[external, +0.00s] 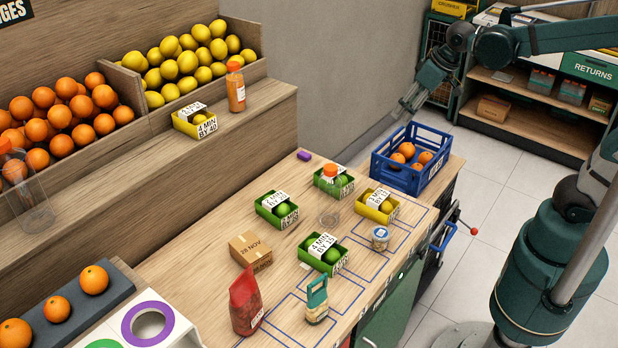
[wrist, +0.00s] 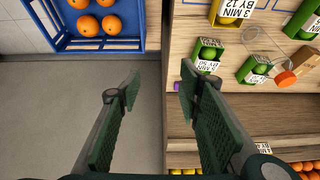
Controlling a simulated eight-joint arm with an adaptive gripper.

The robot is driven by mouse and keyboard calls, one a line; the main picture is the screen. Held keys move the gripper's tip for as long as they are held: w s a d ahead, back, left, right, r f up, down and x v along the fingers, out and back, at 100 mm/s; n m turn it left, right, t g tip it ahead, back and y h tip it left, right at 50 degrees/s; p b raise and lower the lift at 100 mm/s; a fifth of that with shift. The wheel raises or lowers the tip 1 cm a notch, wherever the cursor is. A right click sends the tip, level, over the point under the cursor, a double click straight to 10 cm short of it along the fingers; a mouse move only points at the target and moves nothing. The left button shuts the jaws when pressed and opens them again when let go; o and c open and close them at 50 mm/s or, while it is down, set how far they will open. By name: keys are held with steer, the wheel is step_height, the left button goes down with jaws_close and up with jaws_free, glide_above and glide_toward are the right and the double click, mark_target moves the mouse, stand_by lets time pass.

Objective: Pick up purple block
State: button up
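The small purple block (external: 304,155) lies on the wooden counter near its back edge, by the grey wall, in the external view. In the wrist view only a sliver of the purple block (wrist: 176,86) shows beside my right-hand finger, which hides the rest. My gripper (external: 408,104) is high in the air to the right of the block, above and behind the blue crate in the external view. The wrist view shows my gripper (wrist: 158,82) open and empty, its two green fingers wide apart.
A blue crate of oranges (external: 413,158) stands at the counter's right end. Green boxes of limes, including one (external: 334,181) near the block, and a yellow box (external: 377,206) stand on the counter. A clear bottle with an orange cap (external: 330,215) stands among them. Bare wood surrounds the block.

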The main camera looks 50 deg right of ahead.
steer(key=w+a+g+p, duration=0.1)
steer(key=w+a+p, duration=0.15)
steer(key=w, duration=0.85)
steer(key=g+p, duration=0.4)
steer(key=p, duration=0.3)
glide_above(305, 153)
steer(key=shift+f, duration=8.35)
steer(key=shift+f+b, duration=0.3)
steer(key=shift+f, duration=1)
